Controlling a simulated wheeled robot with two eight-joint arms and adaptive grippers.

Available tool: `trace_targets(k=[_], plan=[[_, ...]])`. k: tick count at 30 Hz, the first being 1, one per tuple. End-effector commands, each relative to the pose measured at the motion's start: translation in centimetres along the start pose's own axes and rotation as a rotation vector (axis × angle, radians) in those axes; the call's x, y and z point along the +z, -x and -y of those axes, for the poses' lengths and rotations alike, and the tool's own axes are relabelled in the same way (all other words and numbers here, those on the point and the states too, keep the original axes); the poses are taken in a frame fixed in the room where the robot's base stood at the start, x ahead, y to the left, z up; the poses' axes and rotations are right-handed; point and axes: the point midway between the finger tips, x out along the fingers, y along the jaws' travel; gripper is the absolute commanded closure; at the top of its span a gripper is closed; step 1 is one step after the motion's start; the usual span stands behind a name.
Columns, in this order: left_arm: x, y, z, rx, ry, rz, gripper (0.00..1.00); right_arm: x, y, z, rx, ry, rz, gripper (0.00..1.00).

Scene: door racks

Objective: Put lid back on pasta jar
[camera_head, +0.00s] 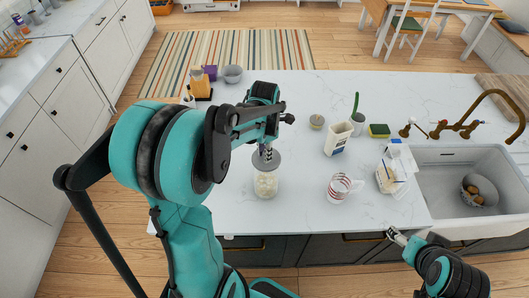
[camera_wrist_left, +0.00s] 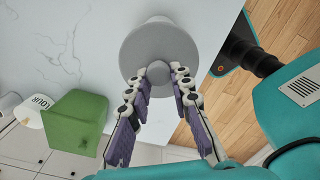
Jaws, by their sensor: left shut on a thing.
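The pasta jar (camera_head: 265,186) is a clear jar with pale pasta, upright on the white island near its front edge. The round grey lid (camera_head: 267,161) shows at the jar's mouth, under my left gripper (camera_head: 264,151). In the left wrist view, the lid (camera_wrist_left: 150,45) faces the camera, and my left gripper (camera_wrist_left: 158,84) has its fingers closed on the lid's knob (camera_wrist_left: 158,71). The lid hides most of the jar there. I cannot tell whether the lid is fully seated. My right gripper (camera_head: 396,236) is low at the front edge, empty, its opening too small to judge.
The sink (camera_head: 460,170) with a brass tap (camera_head: 465,128) is farther right. The counter around the jar is clear.

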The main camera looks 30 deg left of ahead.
Motion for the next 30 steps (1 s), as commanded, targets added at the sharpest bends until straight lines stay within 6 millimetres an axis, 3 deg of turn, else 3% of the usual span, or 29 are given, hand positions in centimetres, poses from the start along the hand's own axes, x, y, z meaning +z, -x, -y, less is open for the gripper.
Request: trace_targets(k=[27, 28, 30], plan=[[0.00, -0.02, 0.00, 0.000, 0.000, 0.000, 1.00, 0.12, -0.18, 0.00, 0.000, 0.000, 0.000, 0.28], [0.00, -0.02, 0.00, 0.000, 0.000, 0.000, 0.71, 0.12, -0.18, 0.00, 0.000, 0.000, 0.000, 0.28], [0.00, -0.03, 0.00, 0.000, 0.000, 0.000, 0.55, 0.12, -0.18, 0.00, 0.000, 0.000, 0.000, 0.28]])
